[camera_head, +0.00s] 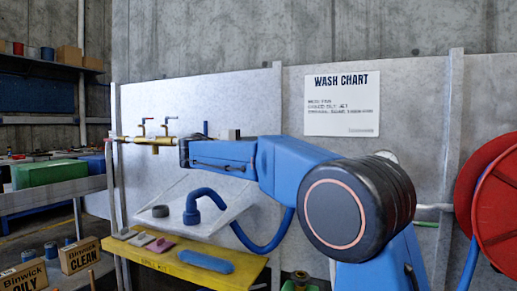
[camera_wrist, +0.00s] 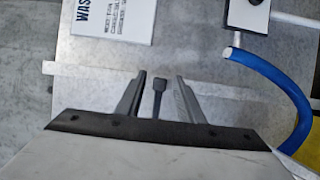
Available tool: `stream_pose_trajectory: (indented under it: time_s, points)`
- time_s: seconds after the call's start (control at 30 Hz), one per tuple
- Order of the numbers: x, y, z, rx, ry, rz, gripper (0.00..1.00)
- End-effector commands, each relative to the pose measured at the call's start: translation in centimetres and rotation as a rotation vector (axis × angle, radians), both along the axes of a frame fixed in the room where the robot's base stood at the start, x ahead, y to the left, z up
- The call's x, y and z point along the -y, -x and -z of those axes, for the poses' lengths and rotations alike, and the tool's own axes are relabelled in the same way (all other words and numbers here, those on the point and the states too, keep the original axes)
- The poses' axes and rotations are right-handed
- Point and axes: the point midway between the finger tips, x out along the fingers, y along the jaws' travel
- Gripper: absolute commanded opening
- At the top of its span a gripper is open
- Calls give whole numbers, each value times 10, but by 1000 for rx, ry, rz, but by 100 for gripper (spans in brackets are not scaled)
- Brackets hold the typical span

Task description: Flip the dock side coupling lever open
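In the wrist view my gripper (camera_wrist: 160,80) is open, its two grey fingers apart. A thin dark bar with a wider end (camera_wrist: 159,84) shows between them; I cannot tell whether it is the coupling lever or whether a finger touches it. In the head view my blue arm reaches left across the panel, and its fingers cannot be made out. A blue hose (camera_head: 208,192) ends in a blue fitting on a pale sloped plate (camera_head: 230,208), below the arm. In the wrist view a blue hose (camera_wrist: 285,82) curves at the right. No lever is clearly identifiable in the head view.
A brass pipe with valves (camera_head: 150,140) is left of my arm. The wash chart (camera_head: 342,103) hangs on the panel. A yellow shelf (camera_head: 165,262) holds small items below. A red hose reel (camera_head: 495,200) stands at right, and a bench with a green box (camera_head: 50,172) at left.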

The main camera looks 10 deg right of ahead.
Motion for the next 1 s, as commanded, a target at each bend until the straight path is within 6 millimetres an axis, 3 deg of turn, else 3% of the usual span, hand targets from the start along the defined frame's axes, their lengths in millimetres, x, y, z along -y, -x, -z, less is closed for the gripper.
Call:
stream_pose_trajectory:
  time_s: [0.7,1.0]
  points:
    - [-115,67,1,-1,1,-3,34]
    - [-142,84,1,0,0,-1,34]
